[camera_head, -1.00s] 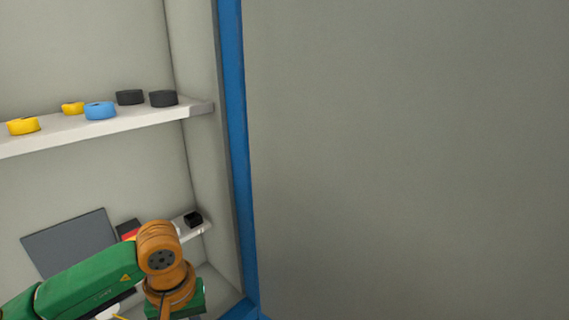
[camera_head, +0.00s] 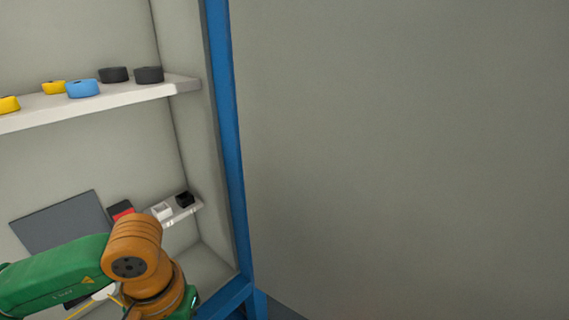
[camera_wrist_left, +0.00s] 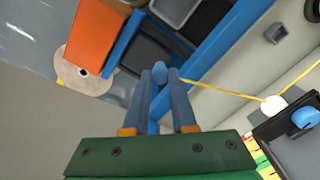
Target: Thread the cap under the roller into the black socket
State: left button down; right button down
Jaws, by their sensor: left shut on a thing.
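In the left wrist view my left gripper (camera_wrist_left: 158,80) is shut on a blue cap (camera_wrist_left: 159,69) at its fingertips. A yellow cable (camera_wrist_left: 225,92) runs from near the cap to a white roller (camera_wrist_left: 273,104), bends there and goes up to the right edge. The cap looks well to the left of the roller, not under it. In the head view the black socket (camera_head: 185,199) stands on a small white ledge at the lower right, beside a white socket (camera_head: 162,211). My left arm hides its gripper and the cap there. My right gripper is not in view.
Yellow, blue and black rolls, including a blue roll (camera_head: 82,88), lie on the upper shelf (camera_head: 120,100). A grey panel (camera_head: 60,226) and a red-and-black item (camera_head: 122,212) are behind my arm. A blue post (camera_head: 222,120) bounds the right side.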

pick_arm(q)
jog(key=shift+w+r+p, duration=0.25)
jog(key=shift+w+p, duration=0.05)
jog(key=w+a+n+p, duration=0.9)
jog(key=w+a+n, duration=0.2)
jog(key=a+n, duration=0.15)
jog(key=shift+m, duration=0.25)
jog(key=s+a+f+b, duration=0.2)
jog(key=s+a, duration=0.2)
jog(key=s+a+f+b, duration=0.2)
jog(key=s+a+f, duration=0.1)
jog(key=s+a, duration=0.1)
jog(key=s+a+f+b, duration=0.2)
jog(key=s+a+f, duration=0.1)
jog(key=s+a, duration=0.1)
jog(key=shift+s+a, duration=0.4)
jog(key=shift+a, duration=0.2)
notch_tip(320, 180, down, 2)
jog(key=shift+a+f+b, duration=0.1)
jog(key=shift+f+b, duration=0.05)
jog(key=shift+b, duration=0.9)
jog(key=shift+f+b, duration=0.45)
jog(key=shift+f, duration=0.1)
